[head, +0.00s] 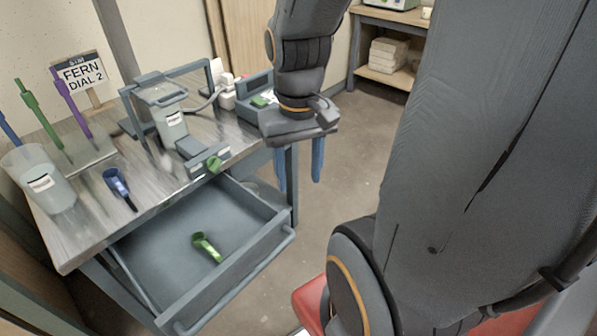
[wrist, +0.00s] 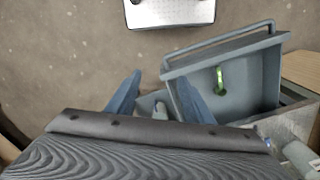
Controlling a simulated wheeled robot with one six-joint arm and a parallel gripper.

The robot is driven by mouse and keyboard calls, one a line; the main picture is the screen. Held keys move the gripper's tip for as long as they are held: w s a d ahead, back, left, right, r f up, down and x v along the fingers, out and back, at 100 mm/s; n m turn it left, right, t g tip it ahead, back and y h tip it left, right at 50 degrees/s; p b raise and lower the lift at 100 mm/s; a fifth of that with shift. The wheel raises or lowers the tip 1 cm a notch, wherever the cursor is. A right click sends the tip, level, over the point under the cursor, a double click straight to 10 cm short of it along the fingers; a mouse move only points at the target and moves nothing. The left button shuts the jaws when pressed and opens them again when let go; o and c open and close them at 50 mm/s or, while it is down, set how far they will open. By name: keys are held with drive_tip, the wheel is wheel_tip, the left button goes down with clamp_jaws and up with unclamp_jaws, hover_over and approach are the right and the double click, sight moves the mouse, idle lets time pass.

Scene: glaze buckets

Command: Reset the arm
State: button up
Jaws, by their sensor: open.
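My gripper (head: 300,165) hangs to the right of the workbench in the head view, pointing down, with its two blue fingers apart and nothing between them. In the wrist view my gripper (wrist: 160,98) also shows its fingers spread wide, beside the open drawer (wrist: 262,62). The drawer (head: 283,243) is pulled out below the bench top. A green scoop (head: 206,247) lies in it and also shows in the wrist view (wrist: 220,80).
Open floor (head: 345,170) lies right of the bench. Shelves (head: 385,60) stand behind.

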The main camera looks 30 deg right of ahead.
drive_tip(key=a+r+n+p, duration=0.2)
drive_tip(key=a+r+p, duration=0.1)
drive_tip(key=a+p, duration=0.3)
drive_tip(key=shift+a+r+n, duration=0.3)
drive_tip(key=shift+a+r, duration=0.1)
drive_tip(key=shift+a, duration=0.15)
idle(0.6)
